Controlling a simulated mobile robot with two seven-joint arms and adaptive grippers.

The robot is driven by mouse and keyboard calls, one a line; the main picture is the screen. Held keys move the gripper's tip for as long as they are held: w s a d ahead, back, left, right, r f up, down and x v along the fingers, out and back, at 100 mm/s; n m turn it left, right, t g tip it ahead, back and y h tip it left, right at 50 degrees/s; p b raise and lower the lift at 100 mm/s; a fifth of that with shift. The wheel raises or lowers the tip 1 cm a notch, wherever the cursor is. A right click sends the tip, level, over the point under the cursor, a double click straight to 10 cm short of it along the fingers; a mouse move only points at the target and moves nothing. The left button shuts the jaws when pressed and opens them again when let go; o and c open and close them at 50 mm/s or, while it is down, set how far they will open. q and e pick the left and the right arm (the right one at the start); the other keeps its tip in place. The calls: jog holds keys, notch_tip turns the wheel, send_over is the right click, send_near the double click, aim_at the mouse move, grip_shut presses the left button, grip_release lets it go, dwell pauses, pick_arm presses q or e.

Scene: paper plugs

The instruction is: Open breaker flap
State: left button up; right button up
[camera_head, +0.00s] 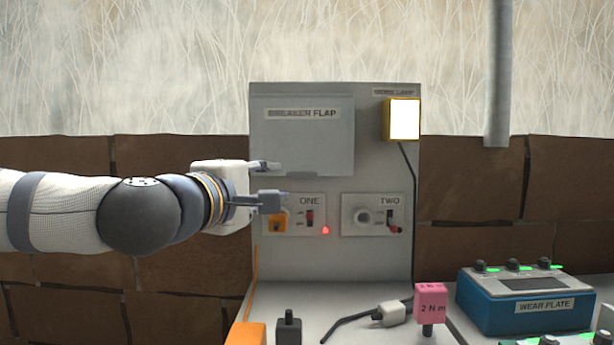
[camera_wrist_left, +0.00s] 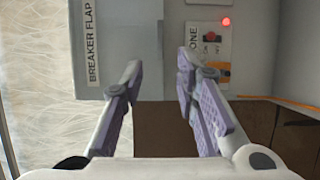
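The breaker flap (camera_head: 303,145) is a grey lid labelled "BREAKER FLAP" at the upper left of the upright panel, and it lies shut. It also shows in the left wrist view (camera_wrist_left: 128,35), turned sideways. My left gripper (camera_head: 270,180) is open, with nothing seen between its fingers. It is in front of the panel at the flap's lower left corner, one finger over the flap's lower part and the other below it. In the left wrist view my left gripper's fingers (camera_wrist_left: 160,64) stand apart. I cannot tell whether they touch the flap. My right gripper is not in view.
Below the flap are socket ONE (camera_head: 309,214) with an orange plug (camera_head: 277,222) and a red light, and socket TWO (camera_head: 374,215). A lit work lamp (camera_head: 404,119) hangs upper right. A pink "2 N m" block (camera_head: 430,300) and a blue box (camera_head: 520,305) are at lower right.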

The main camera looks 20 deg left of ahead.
aim_at(300, 174)
pick_arm(q)
jog(key=w, duration=0.3)
jog(key=w+d, duration=0.1)
jog(key=w, duration=0.6)
jog(key=shift+w+d+b, duration=0.15)
jog(key=shift+b, duration=0.2)
jog(key=shift+c, duration=0.3)
grip_shut()
